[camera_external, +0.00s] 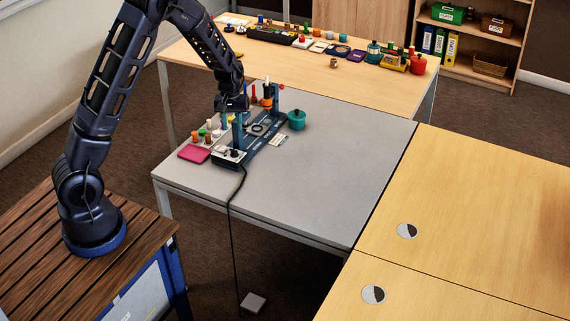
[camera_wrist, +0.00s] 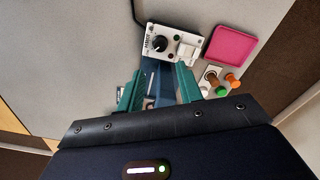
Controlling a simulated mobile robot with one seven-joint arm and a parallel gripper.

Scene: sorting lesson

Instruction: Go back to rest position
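My arm reaches from its base on the slatted wooden table over the grey table in the external view. My gripper (camera_external: 237,122) is low over the blue-based device (camera_external: 262,146) there. In the wrist view, its two teal fingers (camera_wrist: 159,72) are apart, and I see nothing held between them. Beyond them is the device's white control box (camera_wrist: 170,44) with a black knob; the same box shows in the external view (camera_external: 229,154). Whether the fingers touch the device is unclear.
A pink pad (camera_external: 194,153) and small coloured pegs (camera_wrist: 220,82) lie beside the device. A teal pot (camera_external: 297,120) stands to its right. A black cable runs down to a floor pedal (camera_external: 253,303). The grey table (camera_external: 330,190) is clear at its front right.

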